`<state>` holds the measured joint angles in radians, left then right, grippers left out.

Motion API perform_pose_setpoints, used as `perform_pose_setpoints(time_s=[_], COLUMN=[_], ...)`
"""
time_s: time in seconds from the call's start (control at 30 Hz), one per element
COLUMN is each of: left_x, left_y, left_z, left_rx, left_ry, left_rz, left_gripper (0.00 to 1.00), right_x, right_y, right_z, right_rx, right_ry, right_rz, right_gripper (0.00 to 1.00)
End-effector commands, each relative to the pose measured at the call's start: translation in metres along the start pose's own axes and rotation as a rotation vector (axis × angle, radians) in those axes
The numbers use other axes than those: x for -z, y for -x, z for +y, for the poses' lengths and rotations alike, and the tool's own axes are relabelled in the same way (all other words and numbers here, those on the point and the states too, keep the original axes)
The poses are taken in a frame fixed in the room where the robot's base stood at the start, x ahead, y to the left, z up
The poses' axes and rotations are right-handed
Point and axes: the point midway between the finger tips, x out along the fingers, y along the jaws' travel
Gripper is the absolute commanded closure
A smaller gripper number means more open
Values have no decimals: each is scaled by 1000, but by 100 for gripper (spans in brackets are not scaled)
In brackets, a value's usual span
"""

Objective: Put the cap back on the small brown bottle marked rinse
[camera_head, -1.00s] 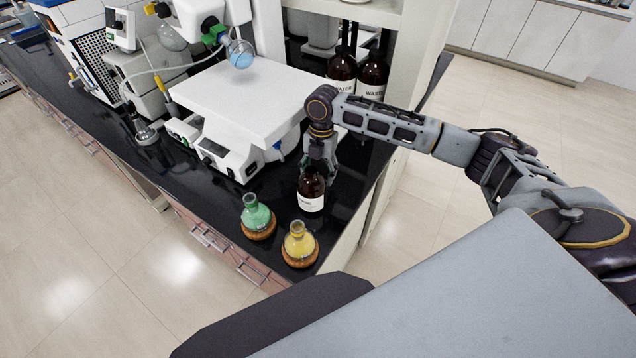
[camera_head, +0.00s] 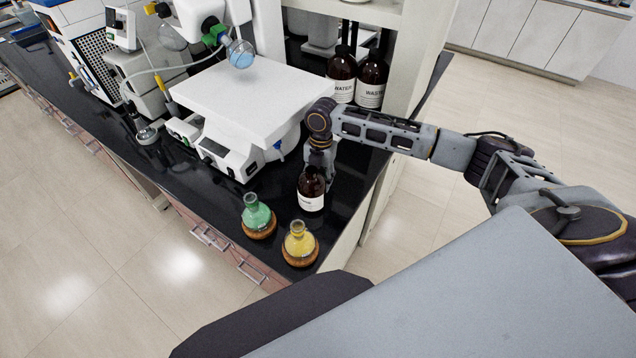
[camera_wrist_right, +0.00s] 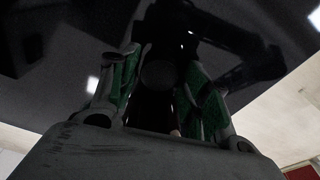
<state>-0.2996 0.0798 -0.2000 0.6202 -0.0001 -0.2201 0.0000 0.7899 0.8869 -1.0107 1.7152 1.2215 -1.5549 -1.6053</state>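The small brown bottle (camera_head: 311,190) with a white label stands upright near the bench's front corner. The label's words are too small to read. My right gripper (camera_head: 323,171) points down at the bottle's top and hides its neck. In the right wrist view the two green-padded fingers (camera_wrist_right: 160,85) close in on either side of a dark round piece, which looks like the cap (camera_wrist_right: 160,72). The picture is dark there, and whether the cap touches the bottle's neck is hidden. My left gripper is not in view.
A green flask (camera_head: 256,215) and a yellow flask (camera_head: 299,243) stand on cork rings close in front of the bottle. A white boxy apparatus (camera_head: 245,95) is behind to the left. Large brown bottles (camera_head: 371,80) stand at the back. The black bench (camera_head: 350,185) ends just right of the bottle.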

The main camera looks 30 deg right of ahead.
Motion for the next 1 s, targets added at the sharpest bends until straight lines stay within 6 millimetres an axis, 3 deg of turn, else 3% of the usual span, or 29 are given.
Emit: perform_pose_setpoints(time_s=[0.1, 0.67, 1.0], left_x=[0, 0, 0], left_y=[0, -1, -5], left_z=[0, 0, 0], left_rx=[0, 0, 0], left_ry=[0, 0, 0], left_rz=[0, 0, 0], left_gripper=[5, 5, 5], right_x=[0, 0, 5], right_y=[0, 6, 46], right_z=[0, 0, 1], right_rx=[0, -1, -2], right_ry=[0, 0, 1], right_rz=[0, 0, -2], right_gripper=[71, 72, 72])
